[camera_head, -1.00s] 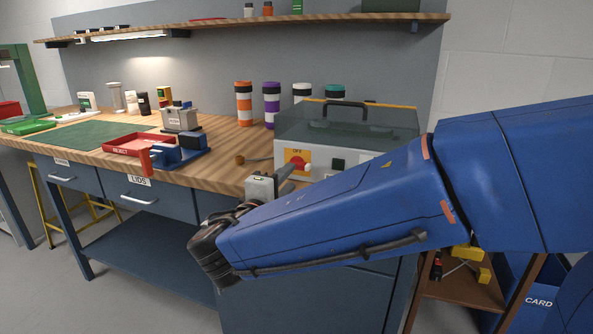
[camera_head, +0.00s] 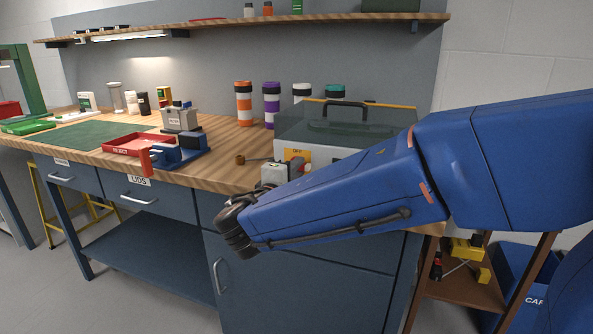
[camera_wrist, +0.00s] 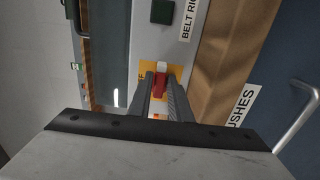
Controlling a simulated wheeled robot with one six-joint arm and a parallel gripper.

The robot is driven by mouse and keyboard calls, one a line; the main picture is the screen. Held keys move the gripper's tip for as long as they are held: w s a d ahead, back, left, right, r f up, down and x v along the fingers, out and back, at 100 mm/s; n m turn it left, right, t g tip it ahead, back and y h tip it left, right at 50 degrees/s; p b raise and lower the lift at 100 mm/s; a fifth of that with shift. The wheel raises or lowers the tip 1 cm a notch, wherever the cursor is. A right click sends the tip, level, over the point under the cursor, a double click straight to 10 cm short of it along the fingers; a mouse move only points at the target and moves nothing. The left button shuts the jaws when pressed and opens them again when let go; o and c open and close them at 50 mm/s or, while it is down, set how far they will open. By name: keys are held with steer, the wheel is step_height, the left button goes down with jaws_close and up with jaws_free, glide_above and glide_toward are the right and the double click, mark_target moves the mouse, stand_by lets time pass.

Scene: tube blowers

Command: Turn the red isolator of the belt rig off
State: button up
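The red isolator (camera_wrist: 160,84) sits on a yellow plate (camera_wrist: 147,68) on the front of the belt rig (camera_head: 321,154). In the head view my gripper body (camera_head: 279,173) is at the rig's front, and the arm hides most of the isolator and the fingertips.
The rig has a clear cover with a black handle (camera_head: 345,104). A small brass-coloured piece (camera_head: 240,159) lies on the bench left of my gripper. A red tray (camera_head: 138,146) and a blue fixture (camera_head: 180,153) stand farther left. Striped cylinders (camera_head: 244,104) stand behind.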

jaws_close()
steer(key=shift+n, duration=0.3)
steer(key=n, duration=0.4)
steer(key=shift+a+r+n, duration=0.1)
steer(key=shift+r+n, duration=0.15)
steer(key=shift+n, duration=0.05)
steer(key=n, duration=0.5)
steer(key=shift+w+a+r+n, duration=0.1)
steer(key=shift+a+r+n, duration=0.1)
steer(key=shift+r+n, duration=0.1)
steer(key=n, duration=0.3)
steer(key=shift+a, duration=0.15)
steer(key=shift+w+a+r+n, duration=0.1)
steer(key=shift+n, duration=0.95)
steer(key=shift+a+n, duration=0.1)
steer(key=shift+n, duration=0.95)
